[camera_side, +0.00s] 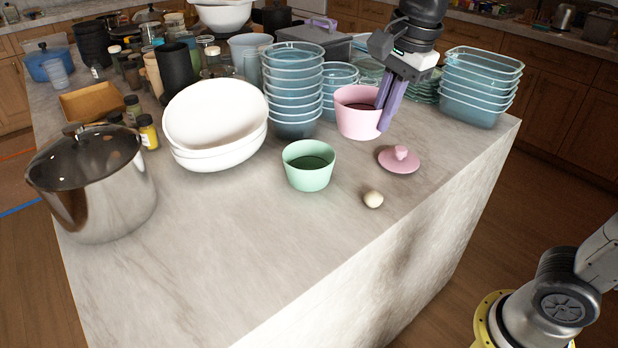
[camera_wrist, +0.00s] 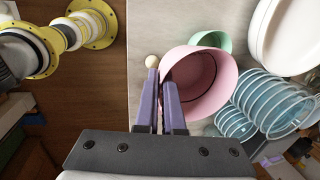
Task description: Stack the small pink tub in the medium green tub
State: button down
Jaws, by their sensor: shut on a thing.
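The pink tub (camera_side: 357,118) is upright, with one finger of my gripper (camera_side: 382,116) inside its right wall and the other outside. In the wrist view my gripper (camera_wrist: 157,76) is shut on the tub's left wall, and the pink tub (camera_wrist: 212,100) opens toward the camera. I cannot tell whether its base touches the counter. The green tub (camera_side: 308,174) stands upright and empty on the counter, nearer the side camera and left of the pink tub. In the wrist view the green tub (camera_wrist: 222,40) is partly hidden behind the pink one.
A pink lid with a knob (camera_side: 399,160) and a small pale ball (camera_side: 373,199) lie on the counter (camera_side: 240,260). Stacked glass bowls (camera_side: 294,85) and white bowls (camera_side: 216,120) stand left. Glass containers (camera_side: 478,95) stand right. The front counter is clear.

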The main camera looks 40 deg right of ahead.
aim_at(347, 105)
jog(key=shift+w+d+f+m, duration=0.15)
jog(key=shift+w+d+m, duration=0.2)
jog(key=shift+d, duration=0.5)
jog(key=w+f, duration=0.1)
jog(key=w, duration=0.1)
jog(key=w+f, duration=0.1)
jog(key=w, duration=0.2)
jog(key=w+f, duration=0.2)
jog(key=w, duration=0.1)
jog(key=shift+w+a, duration=0.2)
jog(key=shift+a, duration=0.2)
jog(key=w+f, duration=0.2)
jog(key=f, duration=0.1)
jog(key=w+f, duration=0.1)
jog(key=w, duration=0.1)
jog(key=shift+a+f, duration=0.2)
jog(key=shift+a, duration=0.05)
jog(key=shift+x, duration=2.35)
jog(key=shift+w+f, duration=0.15)
jog(key=shift+f, duration=0.4)
jog(key=c, duration=1)
grip_release()
jog(key=shift+c, duration=0.2)
